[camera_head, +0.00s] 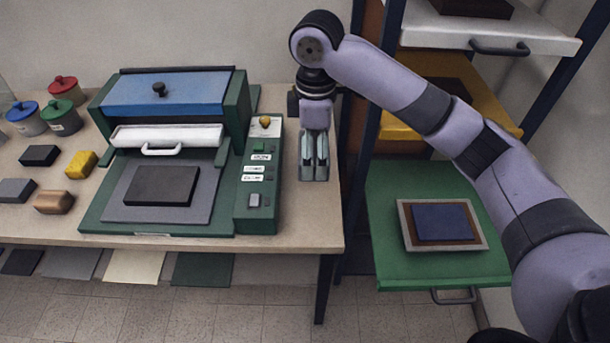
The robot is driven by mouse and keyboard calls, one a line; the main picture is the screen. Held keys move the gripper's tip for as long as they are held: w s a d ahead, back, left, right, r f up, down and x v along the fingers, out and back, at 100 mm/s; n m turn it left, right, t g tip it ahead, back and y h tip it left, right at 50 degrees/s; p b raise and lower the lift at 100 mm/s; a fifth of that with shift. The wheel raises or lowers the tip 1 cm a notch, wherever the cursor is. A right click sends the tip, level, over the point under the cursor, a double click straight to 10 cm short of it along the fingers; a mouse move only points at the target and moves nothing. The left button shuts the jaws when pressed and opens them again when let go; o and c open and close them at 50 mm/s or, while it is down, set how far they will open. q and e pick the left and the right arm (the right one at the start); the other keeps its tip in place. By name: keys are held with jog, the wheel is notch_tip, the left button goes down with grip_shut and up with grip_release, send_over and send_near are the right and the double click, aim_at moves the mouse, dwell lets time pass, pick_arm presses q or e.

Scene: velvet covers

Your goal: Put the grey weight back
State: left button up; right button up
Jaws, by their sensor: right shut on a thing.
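My right gripper (314,167) hangs pointing down at the right end of the bench, just right of the press's control panel. Its fingers are shut on a small grey thing, mostly hidden by the fingers; I cannot tell its shape. A dark grey block (17,190) lies at the bench's left edge in this view. A black block (40,155) and a copper-coloured block (53,202) lie near it. My left gripper is not in view.
A green press (155,228) holds a black slab (162,186) on a grey plate. Red, blue and green lidded pots and a yellow block (80,164) stand left. At right, a rack's green drawer (400,272) is out, holding a framed blue piece (442,222). A rack post stands close right of my gripper.

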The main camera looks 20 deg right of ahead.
notch_tip(320, 180, down, 13)
jog(key=shift+d+r+p, duration=0.1)
jog(key=shift+p, duration=0.7)
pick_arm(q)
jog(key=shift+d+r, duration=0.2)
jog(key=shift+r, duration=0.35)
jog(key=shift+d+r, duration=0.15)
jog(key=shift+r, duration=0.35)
pick_arm(e)
jog(key=shift+f, duration=2.6)
jog(key=o, duration=1.9)
jog(key=shift+s+f, duration=0.15)
jog(key=shift+f, duration=0.05)
jog(key=shift+r, duration=0.1)
pick_arm(q)
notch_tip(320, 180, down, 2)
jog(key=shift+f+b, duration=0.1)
jog(key=shift+b, duration=0.65)
pick_arm(e)
notch_tip(320, 180, up, 12)
